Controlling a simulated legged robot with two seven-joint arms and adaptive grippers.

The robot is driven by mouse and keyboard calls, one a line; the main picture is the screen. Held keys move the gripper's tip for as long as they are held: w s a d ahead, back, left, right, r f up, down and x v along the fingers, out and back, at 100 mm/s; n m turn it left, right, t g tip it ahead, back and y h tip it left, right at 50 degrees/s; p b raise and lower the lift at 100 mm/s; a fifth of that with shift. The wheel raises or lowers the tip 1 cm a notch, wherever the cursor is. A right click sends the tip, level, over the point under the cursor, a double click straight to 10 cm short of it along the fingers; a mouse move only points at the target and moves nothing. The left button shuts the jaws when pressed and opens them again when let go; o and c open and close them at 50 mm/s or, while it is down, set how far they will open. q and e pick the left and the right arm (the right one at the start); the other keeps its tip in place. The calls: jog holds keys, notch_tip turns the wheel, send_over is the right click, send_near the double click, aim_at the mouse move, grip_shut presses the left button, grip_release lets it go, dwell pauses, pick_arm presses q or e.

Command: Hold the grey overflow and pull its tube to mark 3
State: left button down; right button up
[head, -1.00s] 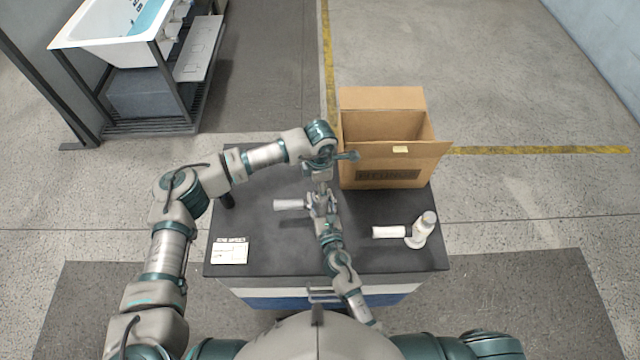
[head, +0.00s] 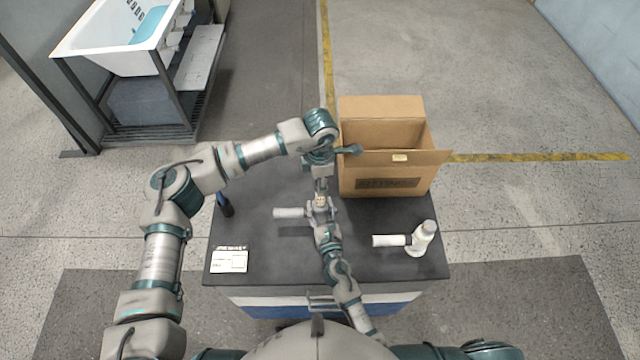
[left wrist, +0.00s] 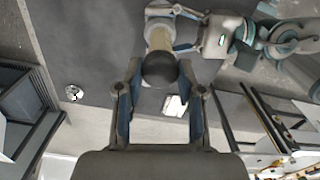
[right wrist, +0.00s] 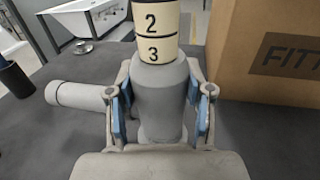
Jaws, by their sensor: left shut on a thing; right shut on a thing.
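The grey overflow stands upright on the dark bench; its side pipe (head: 290,213) points left, and its body (right wrist: 160,95) fills the right wrist view. My right gripper (head: 320,214) is shut around the body, one finger each side. The beige tube (right wrist: 157,30) rises from the body. Marks 2 and 3 show in the right wrist view, with 3 just above the grey rim. My left gripper (head: 321,186) comes from above and is shut on the tube's dark top end (left wrist: 160,70). The tube's lower part is hidden inside the body.
An open cardboard box (head: 388,184) stands just right of my left gripper. A pale overflow (head: 415,240) lies at the bench's right. A printed card (head: 229,260) lies front left, and a dark blue-topped object (head: 224,204) stands behind it. A white bathtub (head: 112,45) is on a rack far left.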

pick_arm(q)
jog(key=c, duration=0.7)
grip_release()
pick_arm(e)
jog(key=shift+f, duration=0.1)
pick_arm(q)
notch_tip(320, 180, up, 12)
jog(key=shift+w, duration=0.1)
pick_arm(e)
jog(key=o, duration=1.3)
jog(key=shift+o, duration=0.2)
